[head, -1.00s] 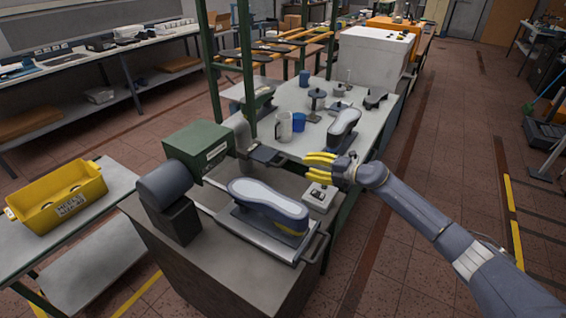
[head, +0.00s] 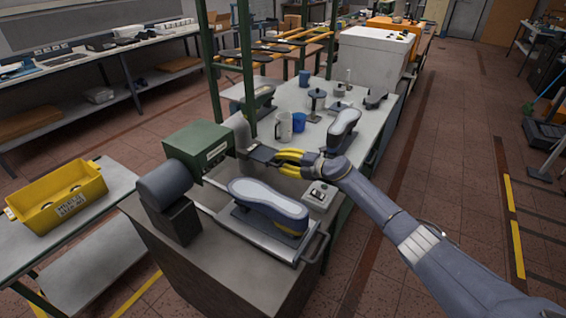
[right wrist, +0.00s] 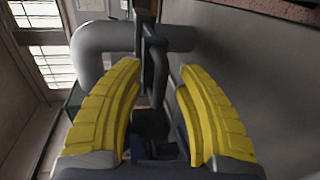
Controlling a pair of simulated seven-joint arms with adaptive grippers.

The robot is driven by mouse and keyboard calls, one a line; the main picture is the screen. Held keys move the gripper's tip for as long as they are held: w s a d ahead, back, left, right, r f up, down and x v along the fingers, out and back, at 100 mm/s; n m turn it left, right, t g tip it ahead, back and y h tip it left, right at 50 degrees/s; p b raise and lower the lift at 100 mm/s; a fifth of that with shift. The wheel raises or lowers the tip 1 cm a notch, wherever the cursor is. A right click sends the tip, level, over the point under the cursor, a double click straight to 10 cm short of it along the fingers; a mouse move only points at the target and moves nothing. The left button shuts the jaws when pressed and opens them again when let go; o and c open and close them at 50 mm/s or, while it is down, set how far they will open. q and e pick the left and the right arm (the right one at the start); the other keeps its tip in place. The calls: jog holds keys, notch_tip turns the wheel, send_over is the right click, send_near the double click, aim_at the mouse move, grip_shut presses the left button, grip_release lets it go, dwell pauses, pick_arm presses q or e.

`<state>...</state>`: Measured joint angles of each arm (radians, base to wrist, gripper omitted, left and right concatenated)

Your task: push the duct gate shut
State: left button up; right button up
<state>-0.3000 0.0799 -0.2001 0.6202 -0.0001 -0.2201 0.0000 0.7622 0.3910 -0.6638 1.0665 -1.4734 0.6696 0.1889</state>
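The duct gate is a flat dark plate (head: 261,154) that sticks out to the right from the grey duct (head: 242,132) beside the green machine housing. My right gripper (head: 278,157) has its yellow fingertips at the plate's outer end. In the right wrist view the fingers (right wrist: 157,68) are spread apart. The dark gate plate (right wrist: 153,62) is seen nearly edge-on between them, with a gap on each side. The grey duct (right wrist: 100,42) bends behind it. I cannot tell whether the fingers touch the plate. My left gripper is not in view.
A shoe last (head: 268,200) lies on the machine bench below the gripper, near a small switch box (head: 319,195). A green post (head: 247,70) stands behind the duct. A mug (head: 284,127) and another last (head: 343,130) are on the bench behind.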

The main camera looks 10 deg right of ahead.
jog(key=shift+o, duration=0.3)
grip_shut()
dwell(0.3)
